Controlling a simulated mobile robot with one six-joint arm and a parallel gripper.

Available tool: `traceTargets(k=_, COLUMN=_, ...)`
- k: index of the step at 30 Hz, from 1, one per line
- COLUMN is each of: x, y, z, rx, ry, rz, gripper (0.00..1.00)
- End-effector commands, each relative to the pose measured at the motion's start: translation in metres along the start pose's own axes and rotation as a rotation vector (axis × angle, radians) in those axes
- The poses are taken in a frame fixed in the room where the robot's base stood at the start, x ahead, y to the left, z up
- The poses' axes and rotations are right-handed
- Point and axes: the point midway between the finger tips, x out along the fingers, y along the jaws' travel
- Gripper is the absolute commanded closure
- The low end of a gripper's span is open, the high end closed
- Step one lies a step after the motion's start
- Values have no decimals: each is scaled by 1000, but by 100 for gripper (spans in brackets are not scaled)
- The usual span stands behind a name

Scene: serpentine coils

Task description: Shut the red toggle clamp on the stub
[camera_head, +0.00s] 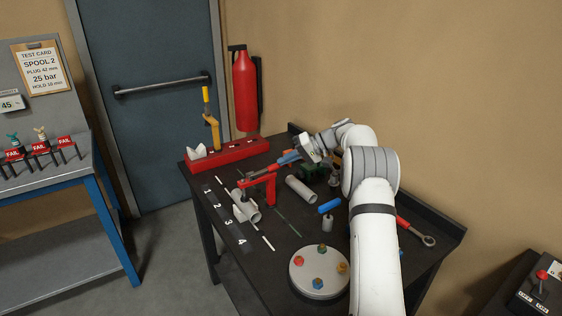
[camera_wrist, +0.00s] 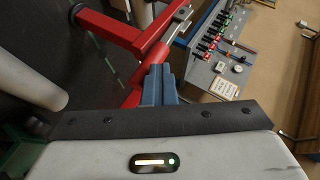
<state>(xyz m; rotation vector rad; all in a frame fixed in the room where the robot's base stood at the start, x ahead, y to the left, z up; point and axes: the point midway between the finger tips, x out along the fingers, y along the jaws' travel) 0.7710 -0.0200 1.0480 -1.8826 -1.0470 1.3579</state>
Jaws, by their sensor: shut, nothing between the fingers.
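The red toggle clamp (camera_head: 271,188) stands on the dark bench around the grey stub (camera_head: 247,211). Its red frame (camera_wrist: 105,30) also shows large at the top of the wrist view. A red lever slopes up to the right from the clamp toward my gripper. My gripper (camera_head: 284,159) is above and to the right of the clamp, with its blue fingers shut and empty. In the wrist view the shut fingers (camera_wrist: 158,84) are close beside the red lever (camera_wrist: 133,96); I cannot tell whether they touch it. The stub is not clearly visible there.
A loose grey pipe (camera_head: 300,189) lies right of the clamp. A blue-handled tool (camera_head: 329,206) and a round plate with coloured knobs (camera_head: 308,285) are nearer. A numbered strip (camera_head: 227,217) lies left.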

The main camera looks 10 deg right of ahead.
Motion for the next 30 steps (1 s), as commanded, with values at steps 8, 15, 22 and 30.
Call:
traceTargets(k=8, x=0, y=-2, z=2, rx=4, ry=-6, rz=1, gripper=100)
traceTargets(k=15, x=-23, y=-39, z=-3, rx=-3, ry=-2, rz=0, gripper=100)
traceTargets(k=22, x=-78, y=-26, z=-2, rx=0, ry=2, rz=2, gripper=100)
traceTargets(k=30, x=-115, y=-26, z=-2, rx=0, ry=-1, rz=-1, gripper=100)
